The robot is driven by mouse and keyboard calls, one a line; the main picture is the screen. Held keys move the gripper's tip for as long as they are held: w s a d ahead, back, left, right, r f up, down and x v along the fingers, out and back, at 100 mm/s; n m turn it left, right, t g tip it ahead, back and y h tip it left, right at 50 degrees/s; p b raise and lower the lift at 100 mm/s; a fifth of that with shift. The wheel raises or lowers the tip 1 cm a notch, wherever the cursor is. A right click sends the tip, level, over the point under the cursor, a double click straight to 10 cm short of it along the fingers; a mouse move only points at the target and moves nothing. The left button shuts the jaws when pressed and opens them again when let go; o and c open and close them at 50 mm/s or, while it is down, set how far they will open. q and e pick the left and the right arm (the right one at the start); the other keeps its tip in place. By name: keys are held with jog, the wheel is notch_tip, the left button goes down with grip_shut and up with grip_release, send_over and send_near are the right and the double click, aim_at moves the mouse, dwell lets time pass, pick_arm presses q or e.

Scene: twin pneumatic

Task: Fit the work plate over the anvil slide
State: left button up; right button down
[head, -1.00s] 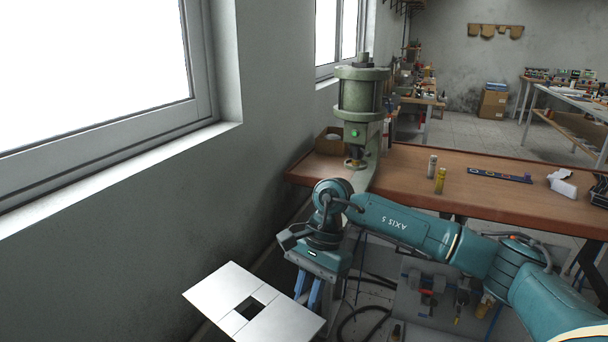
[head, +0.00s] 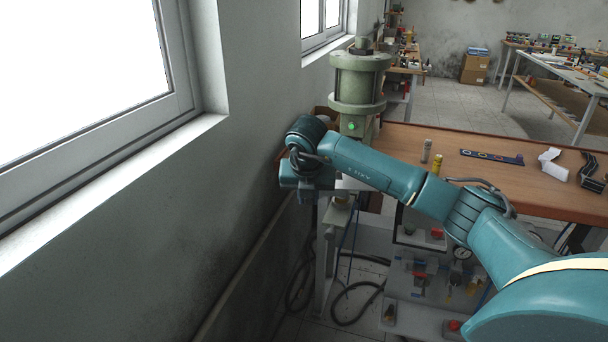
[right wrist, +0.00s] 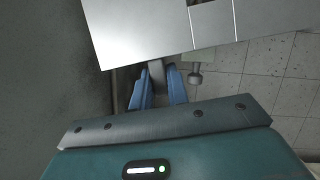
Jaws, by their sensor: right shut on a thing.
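The work plate (right wrist: 135,25) is a flat, bright metal sheet with two seam lines, cut off by the top of the right wrist view. In the head view only a pale strip of the plate (head: 352,183) shows below my right arm, in front of the green press (head: 358,85). The fingers are hidden there. I cannot clearly make out the anvil slide; a small grey round-ended part (right wrist: 195,78) shows just below the plate's edge. My left gripper is out of view.
The wall with the windows (head: 240,200) runs close along the left of my gripper. The wooden bench (head: 500,190) holds two small bottles, a blue strip and other items. A panel with fittings (head: 420,275) and black hoses (head: 300,285) are below.

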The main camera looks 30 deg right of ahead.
jog(key=shift+w+d+r+m+g+h, duration=0.2)
jog(key=shift+w+d+r+m, duration=0.2)
jog(key=shift+m, duration=0.2)
jog(key=shift+w+d+r+m+g+h, duration=0.15)
jog(key=shift+w+d+m+h, duration=0.1)
jog(key=shift+w+m, duration=0.3)
jog(key=shift+d+m, duration=0.1)
jog(key=shift+m, duration=0.25)
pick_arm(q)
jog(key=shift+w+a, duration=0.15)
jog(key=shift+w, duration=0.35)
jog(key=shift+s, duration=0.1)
pick_arm(e)
jog(key=shift+s, duration=0.1)
jog(key=shift+f+b, duration=0.3)
jog(key=shift+b, duration=0.05)
jog(key=shift+f+b, duration=0.65)
jog(key=shift+f, duration=0.2)
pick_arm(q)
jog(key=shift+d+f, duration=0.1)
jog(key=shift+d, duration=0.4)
pick_arm(e)
jog(key=shift+f, duration=0.1)
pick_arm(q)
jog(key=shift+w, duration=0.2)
